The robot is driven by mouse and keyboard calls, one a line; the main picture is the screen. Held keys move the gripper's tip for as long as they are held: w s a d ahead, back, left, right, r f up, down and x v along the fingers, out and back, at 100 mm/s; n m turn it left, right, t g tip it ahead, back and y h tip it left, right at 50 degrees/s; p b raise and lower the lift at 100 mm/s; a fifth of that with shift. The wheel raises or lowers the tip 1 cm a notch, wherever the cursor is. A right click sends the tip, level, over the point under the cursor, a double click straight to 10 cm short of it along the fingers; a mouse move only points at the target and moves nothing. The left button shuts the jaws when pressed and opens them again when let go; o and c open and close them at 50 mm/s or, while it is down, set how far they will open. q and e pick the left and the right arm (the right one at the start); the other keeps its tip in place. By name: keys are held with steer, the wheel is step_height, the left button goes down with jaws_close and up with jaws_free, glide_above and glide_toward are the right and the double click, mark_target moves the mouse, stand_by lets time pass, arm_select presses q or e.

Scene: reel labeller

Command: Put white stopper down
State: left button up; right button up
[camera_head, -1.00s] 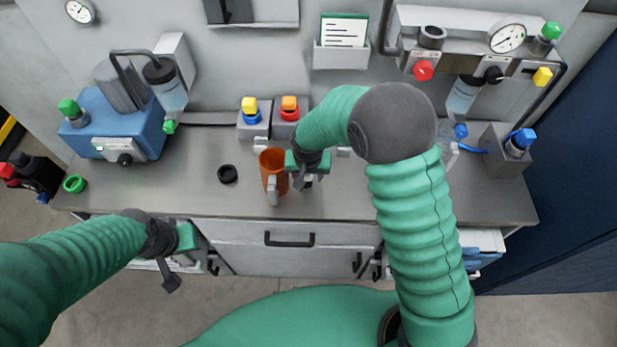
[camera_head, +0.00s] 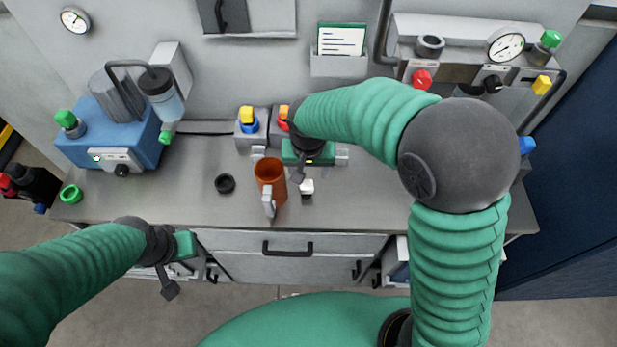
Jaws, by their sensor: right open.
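The white stopper (camera_head: 306,187) stands on the grey bench top, just right of the orange-brown mug. It looks upright, with a dark part under its white top. My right gripper (camera_head: 308,172) is open above and just behind the stopper, apart from it as far as I can see. Its green body hides part of the bench behind. My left gripper (camera_head: 178,268) hangs in front of the bench's front edge at the left, away from the stopper; its jaw state is unclear.
A black ring (camera_head: 225,184) and a green ring (camera_head: 71,194) lie further left. A blue machine (camera_head: 108,135) stands at back left. Button boxes (camera_head: 249,128) stand behind. The bench front (camera_head: 340,209) is clear.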

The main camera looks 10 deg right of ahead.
steer(key=s+d+n, duration=0.1)
steer(key=s+d, duration=0.3)
steer(key=s, duration=0.2)
steer(key=s+d+f+n, duration=0.1)
steer(key=s+d+n, duration=0.1)
steer(key=s+d, duration=0.2)
steer(key=s, duration=0.3)
steer(key=shift+d+f+t+y, duration=0.15)
steer(key=shift+f+t+y, duration=0.05)
steer(key=shift+t+y, duration=0.1)
